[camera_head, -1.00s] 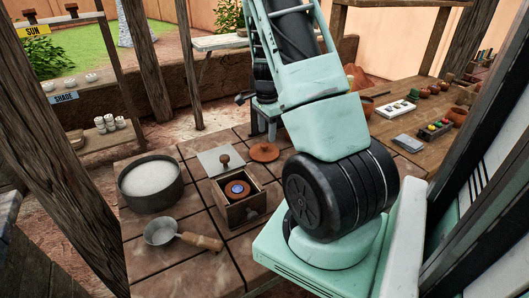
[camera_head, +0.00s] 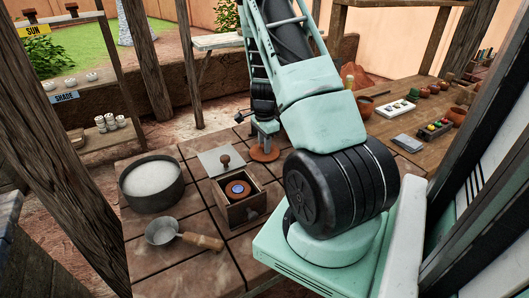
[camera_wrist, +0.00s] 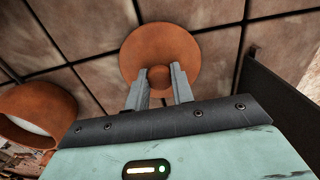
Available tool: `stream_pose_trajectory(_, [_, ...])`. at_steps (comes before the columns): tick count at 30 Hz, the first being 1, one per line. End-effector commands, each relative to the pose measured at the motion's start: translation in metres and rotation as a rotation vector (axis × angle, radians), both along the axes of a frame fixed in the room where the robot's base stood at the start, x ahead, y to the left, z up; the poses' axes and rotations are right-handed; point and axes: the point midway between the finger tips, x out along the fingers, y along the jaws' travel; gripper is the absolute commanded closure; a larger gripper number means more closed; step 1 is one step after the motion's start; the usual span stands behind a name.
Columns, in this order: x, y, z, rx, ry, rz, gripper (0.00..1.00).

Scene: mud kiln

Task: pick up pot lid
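The pot lid, a round terracotta disc with a knob, lies on the tiled tabletop; in the head view it (camera_head: 265,155) is partly hidden behind my gripper (camera_head: 266,133). In the wrist view the lid (camera_wrist: 160,38) lies flat below my gripper (camera_wrist: 160,70). The two fingers are apart, one on each side of the lid's knob (camera_wrist: 160,77). Whether they touch the knob cannot be told. A terracotta pot (camera_wrist: 68,100) with a pale inside shows at the left of the wrist view.
A flat grey plate (camera_head: 213,161) lies beside the lid. A dark wall (camera_wrist: 275,115) rises at the right in the wrist view.

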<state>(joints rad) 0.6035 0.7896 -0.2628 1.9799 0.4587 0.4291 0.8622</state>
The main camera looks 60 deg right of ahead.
Motion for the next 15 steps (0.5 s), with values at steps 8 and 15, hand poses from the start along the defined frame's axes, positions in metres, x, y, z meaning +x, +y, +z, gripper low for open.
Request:
stream_pose_trajectory(8, [0.000, 0.000, 0.001, 0.000, 0.000, 0.000, 0.94])
stream_pose_trajectory(15, [0.001, 0.000, 0.028, -0.003, -0.003, 0.002, 0.94])
